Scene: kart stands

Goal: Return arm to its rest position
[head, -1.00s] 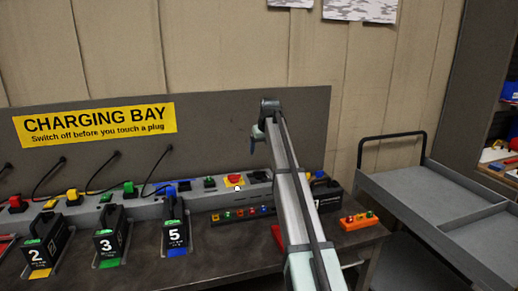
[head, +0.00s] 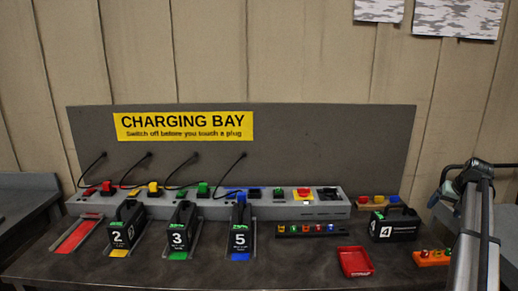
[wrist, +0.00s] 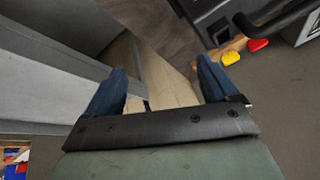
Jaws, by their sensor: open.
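In the wrist view my gripper (wrist: 162,85) shows two blue fingers set wide apart. The gripper is open, with nothing between the fingers and only a beige surface behind.
The charging station (head: 225,207) holds plugs, with batteries 2 (head: 125,225), 3 (head: 183,230) and 5 (head: 240,228) in front. Battery 4 (head: 393,224), a red tray (head: 355,262) and an orange block (head: 432,258) stand right. A grey surface (wrist: 45,70) fills the wrist view's left.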

